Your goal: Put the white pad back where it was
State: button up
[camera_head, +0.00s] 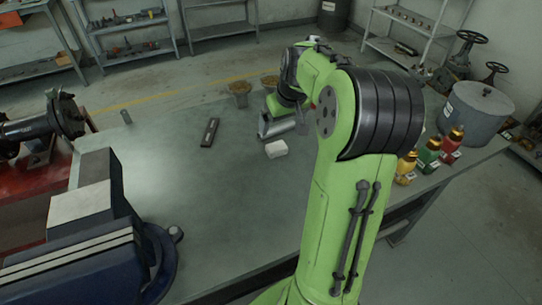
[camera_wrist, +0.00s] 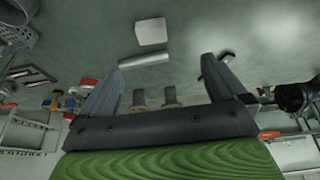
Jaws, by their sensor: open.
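The white pad (camera_head: 276,148) lies flat on the grey-green workbench (camera_head: 215,205) near its middle. It also shows at the top of the wrist view (camera_wrist: 151,31), beyond the fingertips and apart from them. My gripper (camera_wrist: 160,72) is open, with nothing between its two fingers. In the head view it hangs low over the bench, just behind the pad, and my arm hides part of it. A short silver cylinder (camera_wrist: 143,60) lies beside the pad, on the gripper's side.
A dark flat bar (camera_head: 210,132) lies left of the pad. A blue vise (camera_head: 95,225) fills the near left. Two brownish cups (camera_head: 240,88) stand behind the gripper. Several bottles (camera_head: 430,150) and a grey pot (camera_head: 475,110) stand at right. The bench between vise and pad is clear.

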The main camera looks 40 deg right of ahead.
aim_at(277, 147)
jog(key=b+x, duration=0.1)
jog(key=x, duration=0.4)
jog(key=d+b+x, duration=0.1)
jog(key=b+x, duration=0.1)
jog(key=x, duration=0.4)
jog(key=b+x, duration=0.2)
jog(key=x, duration=0.4)
jog(key=shift+s+d, duration=0.15)
jog(key=shift+d, duration=0.25)
jog(key=c, duration=1.1)
